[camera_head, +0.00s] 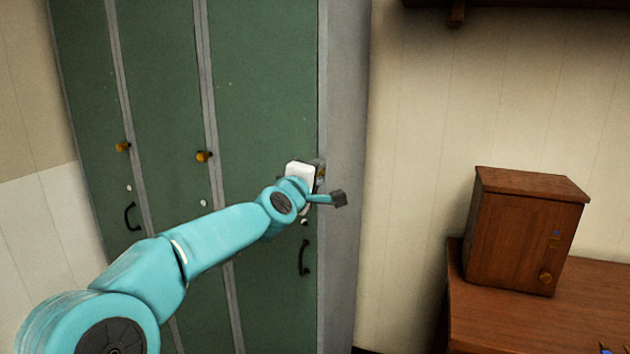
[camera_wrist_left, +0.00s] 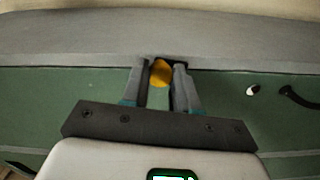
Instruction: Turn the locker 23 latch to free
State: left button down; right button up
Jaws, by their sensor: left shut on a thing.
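The green locker doors (camera_head: 262,80) stand at the left in the head view, shut. My left arm reaches to the right edge of the rightmost door. My left gripper (camera_wrist_left: 160,85) is shut on a yellow latch knob (camera_wrist_left: 160,72), which shows between the two fingers in the left wrist view. In the head view my wrist mostly hides that knob. Two other yellow latches, the left one (camera_head: 123,147) and the middle one (camera_head: 204,156), sit on the other doors. No locker number is readable. My right gripper is not in view.
A black handle (camera_head: 304,258) hangs below the gripped latch, and another handle (camera_head: 131,216) is on the left door. A small wooden cabinet (camera_head: 520,230) stands on a wooden table (camera_head: 490,315) at the right. The wall between is bare.

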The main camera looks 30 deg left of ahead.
pick_arm(q)
jog(key=shift+n, duration=1)
jog(key=c, duration=0.9)
grip_release()
jog(key=shift+s+b, duration=0.15)
jog(key=shift+b, duration=0.15)
jog(key=b+v, duration=0.1)
jog(key=v, duration=1.5)
jog(key=shift+d, duration=0.15)
jog(key=shift+r, duration=0.1)
